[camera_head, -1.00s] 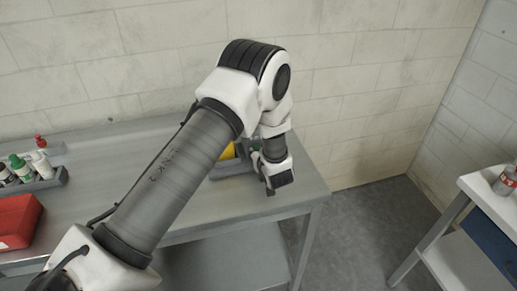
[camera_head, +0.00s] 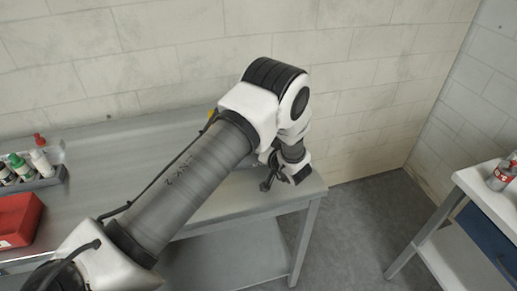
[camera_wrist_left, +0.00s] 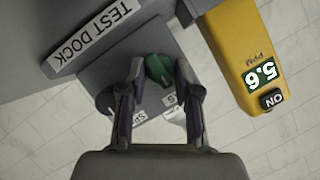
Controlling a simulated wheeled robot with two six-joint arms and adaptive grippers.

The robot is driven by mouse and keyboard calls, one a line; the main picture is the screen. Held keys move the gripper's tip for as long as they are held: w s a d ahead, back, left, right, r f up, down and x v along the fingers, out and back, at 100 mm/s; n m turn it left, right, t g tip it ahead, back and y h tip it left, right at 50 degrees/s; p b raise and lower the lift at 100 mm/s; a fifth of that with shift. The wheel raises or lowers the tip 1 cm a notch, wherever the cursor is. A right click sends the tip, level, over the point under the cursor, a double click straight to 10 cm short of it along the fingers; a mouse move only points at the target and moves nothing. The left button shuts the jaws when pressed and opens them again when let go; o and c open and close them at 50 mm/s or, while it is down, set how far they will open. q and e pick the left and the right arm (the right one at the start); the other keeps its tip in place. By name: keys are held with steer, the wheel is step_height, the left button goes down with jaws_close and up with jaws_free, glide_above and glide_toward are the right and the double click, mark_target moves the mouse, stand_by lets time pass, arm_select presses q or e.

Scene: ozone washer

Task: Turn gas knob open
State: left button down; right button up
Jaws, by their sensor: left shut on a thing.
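A green knob (camera_wrist_left: 158,68) sits on a grey panel (camera_wrist_left: 160,42) in the left wrist view. My left gripper (camera_wrist_left: 158,72) is shut on it, with one finger on each side. Small labels on the panel below are partly covered by the fingers, so I cannot read them fully. A dark round part (camera_wrist_left: 105,101) shows just left of the left finger. In the head view my left gripper (camera_head: 267,182) is small and dark over the right end of the bench, and the knob is hidden by my arm. My right gripper is not in view.
A yellow gas meter (camera_wrist_left: 247,55) reading 5.6 PPM stands right of the knob, near a TEST DOCK sign (camera_wrist_left: 95,37). Small bottles (camera_head: 40,163) and a red box (camera_head: 17,219) are at the bench's left. A separate table (camera_head: 480,190) stands at right.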

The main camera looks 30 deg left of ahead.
arm_select(q)
steer(key=c, duration=0.8)
jaws_free()
steer(key=shift+a, duration=0.1)
steer(key=shift+c, duration=0.2)
steer(key=shift+a+f, duration=0.1)
steer(key=v, duration=1.2)
steer(key=shift+w, duration=0.1)
